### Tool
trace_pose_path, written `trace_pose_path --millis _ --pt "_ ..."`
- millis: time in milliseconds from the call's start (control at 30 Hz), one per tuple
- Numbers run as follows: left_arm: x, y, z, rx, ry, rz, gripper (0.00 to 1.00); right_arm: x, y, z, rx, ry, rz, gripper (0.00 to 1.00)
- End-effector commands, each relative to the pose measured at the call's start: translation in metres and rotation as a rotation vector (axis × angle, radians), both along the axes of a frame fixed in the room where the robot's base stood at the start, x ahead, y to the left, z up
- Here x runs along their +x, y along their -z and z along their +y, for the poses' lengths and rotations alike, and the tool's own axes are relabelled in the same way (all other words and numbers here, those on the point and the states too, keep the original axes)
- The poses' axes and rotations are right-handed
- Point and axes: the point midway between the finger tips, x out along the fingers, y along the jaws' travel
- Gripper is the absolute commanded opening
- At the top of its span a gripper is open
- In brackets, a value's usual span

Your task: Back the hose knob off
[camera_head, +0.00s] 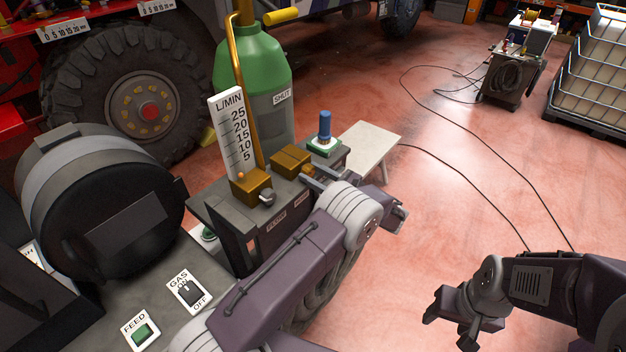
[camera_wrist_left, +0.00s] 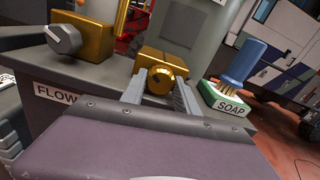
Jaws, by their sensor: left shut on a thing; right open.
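The hose knob (camera_wrist_left: 159,80) is a round brass knob on the front of a brass block (camera_wrist_left: 152,57). The same block shows in the head view (camera_head: 291,160), on top of a grey cabinet (camera_head: 225,205). My left gripper (camera_wrist_left: 161,86) is shut on the knob, one finger on each side. In the head view my left gripper (camera_head: 313,180) reaches the block from the right, and its fingers hide most of the knob. My right gripper (camera_head: 449,320) is open and empty over the floor at the lower right.
Left of the knob is a grey flow knob (camera_wrist_left: 62,38) on another brass block. Right of it stands a blue-handled brush (camera_wrist_left: 243,62) in a SOAP holder (camera_wrist_left: 222,100). A green gas bottle (camera_head: 252,75) and flow scale (camera_head: 232,130) stand behind. Cables lie on the open floor.

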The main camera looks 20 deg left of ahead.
Motion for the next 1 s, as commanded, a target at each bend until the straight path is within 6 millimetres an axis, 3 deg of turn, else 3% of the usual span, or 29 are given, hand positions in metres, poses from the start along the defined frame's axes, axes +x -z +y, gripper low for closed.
trace_pose_path --millis 33,100,400,433,500,833,1000 --pt "0.001 0.006 0.000 -0.017 0.002 -0.054 0.00 0.000 0.015 0.000 0.000 0.000 0.000 0.59" --pt "0.000 0.004 0.000 -0.037 0.002 -0.109 0.00 0.000 0.018 0.000 0.000 0.000 0.000 0.59" --pt "0.000 -0.001 0.000 -0.046 0.001 -0.134 0.00 0.000 0.015 0.000 0.000 0.000 0.000 0.59" --pt "0.000 -0.001 0.000 -0.046 0.001 -0.134 0.39 0.000 0.015 0.000 0.000 0.000 0.000 0.59" --pt "0.000 -0.001 0.000 -0.047 0.002 -0.133 0.59 0.000 0.015 0.000 0.000 0.000 0.000 0.59" --pt "0.000 0.000 -0.003 -0.046 0.003 -0.132 0.59 0.000 0.017 0.000 0.000 0.000 0.000 0.59" --pt "-0.010 0.004 -0.032 -0.048 0.007 -0.134 0.59 0.000 0.029 0.000 0.000 0.000 0.000 0.59"
